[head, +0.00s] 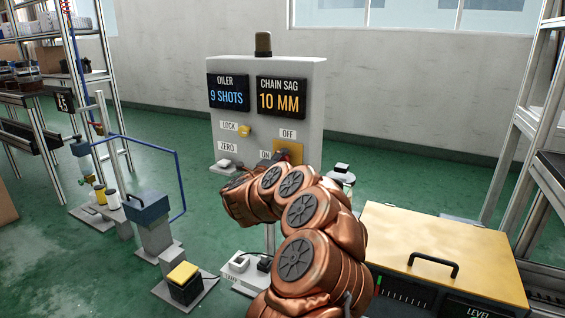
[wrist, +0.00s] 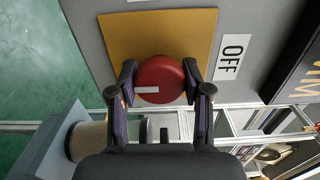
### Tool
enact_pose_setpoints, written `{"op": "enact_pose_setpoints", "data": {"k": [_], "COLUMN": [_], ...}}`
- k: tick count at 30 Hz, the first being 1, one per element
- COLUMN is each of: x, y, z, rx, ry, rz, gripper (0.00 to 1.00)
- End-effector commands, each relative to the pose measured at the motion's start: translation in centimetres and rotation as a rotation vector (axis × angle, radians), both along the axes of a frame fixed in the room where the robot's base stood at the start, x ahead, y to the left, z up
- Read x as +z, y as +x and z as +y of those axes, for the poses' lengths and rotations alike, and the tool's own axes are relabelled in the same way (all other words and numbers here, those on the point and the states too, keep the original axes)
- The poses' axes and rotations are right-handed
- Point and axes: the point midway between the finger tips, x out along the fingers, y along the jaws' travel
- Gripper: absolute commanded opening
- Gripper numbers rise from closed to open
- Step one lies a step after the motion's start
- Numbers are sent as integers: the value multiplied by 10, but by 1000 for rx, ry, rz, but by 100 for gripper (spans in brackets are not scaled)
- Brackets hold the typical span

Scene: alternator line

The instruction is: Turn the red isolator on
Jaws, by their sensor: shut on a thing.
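The red isolator (wrist: 160,75) is a round red knob with a white bar on its face, mounted on a yellow plate (wrist: 190,35). An OFF label (wrist: 233,57) sits right of the plate in the wrist view. My gripper (wrist: 159,78) is shut on the knob, one finger on each side. In the head view the yellow plate (head: 291,150) shows on the grey panel (head: 310,105), with OFF above it and ON at its left. My copper-coloured arm covers most of the knob there. The white bar lies roughly level in the wrist view; which label it indicates I cannot tell.
The panel also carries a yellow LOCK knob (head: 244,131), a ZERO switch (head: 226,163) and two displays reading 9 SHOTS and 10 MM. A yellow-lidded box (head: 440,245) stands at the right. A yellow-topped pedal (head: 183,275) is on the floor at the left.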

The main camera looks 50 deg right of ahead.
Motion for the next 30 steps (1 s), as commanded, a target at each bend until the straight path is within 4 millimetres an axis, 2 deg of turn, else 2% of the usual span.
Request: {"op": "enact_pose_setpoints", "data": {"k": [1, 2, 9, 22, 30], "x": [-1, -1, 0, 0, 0], "y": [-1, -1, 0, -2, -10], "z": [-1, -1, 0, 5, 39], "rx": [-4, -4, -1, -1, 2], "ry": [2, 1, 1, 0, 1], "rz": [0, -1, 0, 0, 1], "gripper": [14, 51, 75, 75, 75]}}
